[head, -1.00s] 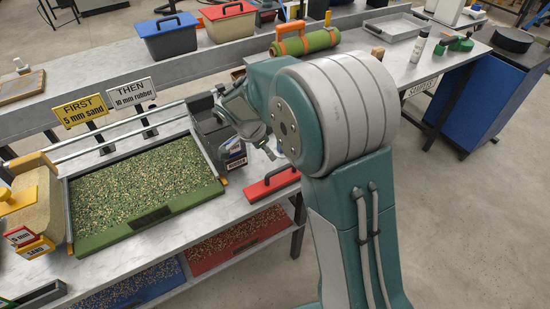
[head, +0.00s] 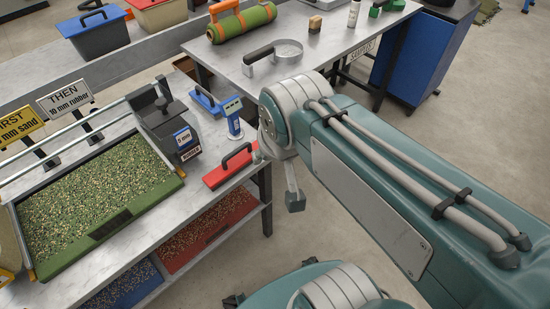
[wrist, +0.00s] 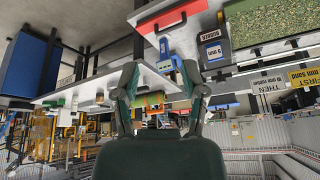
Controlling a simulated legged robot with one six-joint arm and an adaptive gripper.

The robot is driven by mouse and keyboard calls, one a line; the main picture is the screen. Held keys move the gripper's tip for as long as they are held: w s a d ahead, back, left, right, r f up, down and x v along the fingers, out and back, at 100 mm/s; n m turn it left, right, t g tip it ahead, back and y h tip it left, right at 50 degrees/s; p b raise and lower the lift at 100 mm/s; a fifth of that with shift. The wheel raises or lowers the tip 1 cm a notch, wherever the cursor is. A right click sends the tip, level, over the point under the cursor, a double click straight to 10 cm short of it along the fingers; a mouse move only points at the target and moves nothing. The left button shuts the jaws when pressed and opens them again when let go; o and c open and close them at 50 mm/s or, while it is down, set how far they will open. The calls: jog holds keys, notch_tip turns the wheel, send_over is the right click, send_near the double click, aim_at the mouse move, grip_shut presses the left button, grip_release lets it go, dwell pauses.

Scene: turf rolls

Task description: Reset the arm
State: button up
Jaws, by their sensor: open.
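My gripper (wrist: 161,92) is open and empty in the wrist view, its two fingers spread apart. The green roll (wrist: 150,100) shows in the background between them, well beyond the fingertips. In the head view my arm is folded back at the right. Only a small part of my gripper (head: 294,200) shows there, hanging past the table's edge over the floor and touching nothing. The rest of it is hidden behind my arm. The dark grey box (head: 168,130) stands at the right end of the turf tray (head: 120,219), apart from my gripper.
A red float (head: 230,168) and a blue-handled tool (head: 233,118) are on the near table, left of my arm. Open floor (head: 345,165) lies beside the tables.

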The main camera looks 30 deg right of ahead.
jog(key=shift+s+a+n+t, duration=0.1)
jog(key=shift+s+n+t, duration=0.2)
jog(key=shift+s+n, duration=0.75)
jog(key=shift+s+m, duration=0.2)
jog(key=shift+m, duration=0.05)
